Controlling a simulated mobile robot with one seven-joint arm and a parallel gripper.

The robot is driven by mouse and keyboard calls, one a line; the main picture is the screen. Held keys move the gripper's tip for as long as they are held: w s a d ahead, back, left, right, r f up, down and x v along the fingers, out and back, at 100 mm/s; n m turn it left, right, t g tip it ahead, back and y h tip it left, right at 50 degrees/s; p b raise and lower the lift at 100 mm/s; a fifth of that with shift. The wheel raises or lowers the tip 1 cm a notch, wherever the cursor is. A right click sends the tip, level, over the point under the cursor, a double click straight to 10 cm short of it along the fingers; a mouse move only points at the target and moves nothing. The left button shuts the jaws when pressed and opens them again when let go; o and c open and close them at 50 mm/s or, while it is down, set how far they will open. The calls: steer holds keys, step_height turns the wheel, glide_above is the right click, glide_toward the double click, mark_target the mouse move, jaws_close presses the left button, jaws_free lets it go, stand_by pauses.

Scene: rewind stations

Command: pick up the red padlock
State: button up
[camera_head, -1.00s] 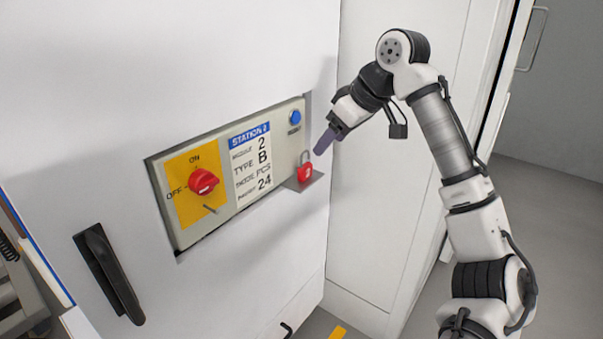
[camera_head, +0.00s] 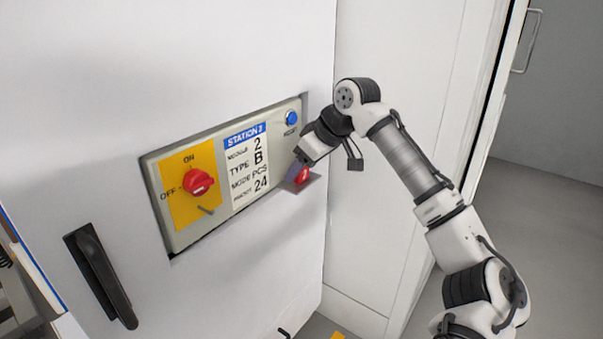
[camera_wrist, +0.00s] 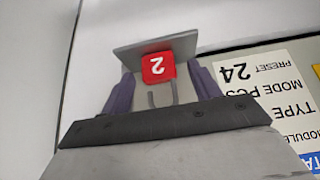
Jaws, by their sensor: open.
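The red padlock (camera_wrist: 158,67) carries a white 2, which appears upside down in the wrist view. It rests on a small grey shelf (camera_wrist: 155,45) on the cabinet front, its metal shackle toward my gripper. My gripper (camera_wrist: 163,82) is open, with one purple finger on each side of the padlock and a gap on both sides. In the head view the padlock (camera_head: 303,175) is partly hidden by my gripper (camera_head: 294,173), which is at the shelf below the blue button.
A control panel (camera_head: 177,238) is close beside my gripper. It bears a red rotary switch (camera_head: 198,182), a Station 2 label (camera_head: 247,165) and a blue reset button (camera_head: 292,118). A black door handle (camera_head: 100,275) is at lower left. Open floor (camera_head: 530,235) lies to the right.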

steer(key=shift+c, duration=0.4)
steer(key=c, duration=1)
steer(key=shift+r, duration=0.15)
